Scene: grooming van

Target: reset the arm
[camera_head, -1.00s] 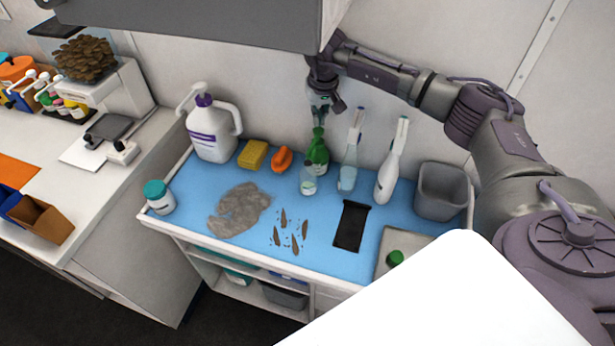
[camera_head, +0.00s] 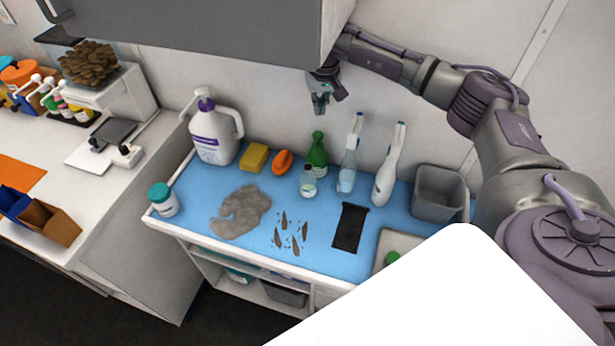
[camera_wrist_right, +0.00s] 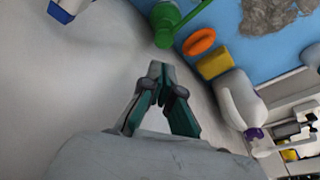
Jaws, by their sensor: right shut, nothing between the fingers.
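My right arm reaches in from the right in the head view. Its gripper (camera_head: 321,104) hangs in the air near the back wall, just under the grey overhead cabinet's corner. It is above and apart from the green bottle (camera_head: 317,154). In the right wrist view the gripper's fingers (camera_wrist_right: 161,70) meet at their tips, with nothing held. The green bottle's top also shows in that wrist view (camera_wrist_right: 165,22). My left gripper is not in view.
A grey overhead cabinet (camera_head: 200,40) is close to the arm. The blue tabletop (camera_head: 395,215) holds a white jug (camera_head: 212,135), yellow sponge (camera_head: 254,157), orange item (camera_head: 282,161), white spray bottles (camera_head: 388,172), grey bin (camera_head: 438,193), fur clump (camera_head: 241,212) and black cloth (camera_head: 350,227).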

